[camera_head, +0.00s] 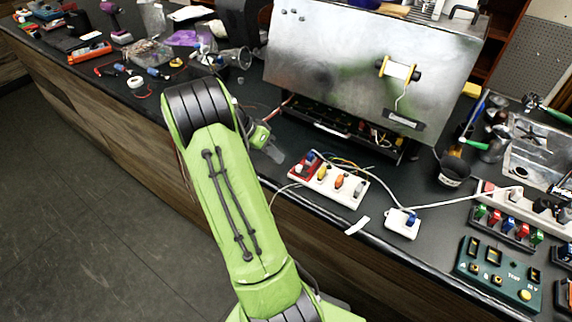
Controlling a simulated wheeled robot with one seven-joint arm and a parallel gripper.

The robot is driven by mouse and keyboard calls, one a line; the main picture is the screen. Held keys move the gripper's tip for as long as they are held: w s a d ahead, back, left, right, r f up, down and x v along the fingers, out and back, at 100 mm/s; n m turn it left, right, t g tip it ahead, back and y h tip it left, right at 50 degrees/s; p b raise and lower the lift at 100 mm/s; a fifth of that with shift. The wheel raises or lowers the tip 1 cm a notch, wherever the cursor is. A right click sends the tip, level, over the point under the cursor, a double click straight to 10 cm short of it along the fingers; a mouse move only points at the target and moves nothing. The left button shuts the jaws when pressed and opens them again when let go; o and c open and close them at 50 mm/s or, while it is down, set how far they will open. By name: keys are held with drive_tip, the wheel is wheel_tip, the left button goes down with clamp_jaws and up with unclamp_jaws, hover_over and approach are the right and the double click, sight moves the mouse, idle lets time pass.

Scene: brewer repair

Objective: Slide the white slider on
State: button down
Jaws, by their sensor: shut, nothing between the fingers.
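A white panel (331,191) lies on the dark bench right of my gripper. It bears a row of small coloured pieces: a red block, a yellow piece (322,173), an orange piece (339,182) and a pale piece (358,189) at its right end. The pale piece may be the white slider; its setting is too small to tell. My gripper (275,154) is shut and empty, just left of the panel and apart from it. My green arm hides part of the bench edge.
A metal box (340,60) with a white spool (397,70) stands behind the panel. A small white box (402,223) with a cable lies to the right, near a green control panel (497,273). Tools clutter the left bench (130,75). Wires run behind the panel.

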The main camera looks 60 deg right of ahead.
sight(298, 167)
drive_tip(key=shift+s+a+r+b, duration=0.1)
drive_tip(key=shift+s+a+b, duration=0.05)
drive_tip(key=shift+s, duration=0.8)
drive_tip(key=shift+s+a+b, duration=0.1)
drive_tip(key=shift+s+b, duration=0.05)
drive_tip(key=shift+s, duration=0.8)
drive_tip(key=shift+s+a+b, duration=0.15)
drive_tip(key=shift+s+b, duration=0.6)
drive_tip(key=shift+s, duration=0.4)
drive_tip(key=shift+s+a, duration=0.1)
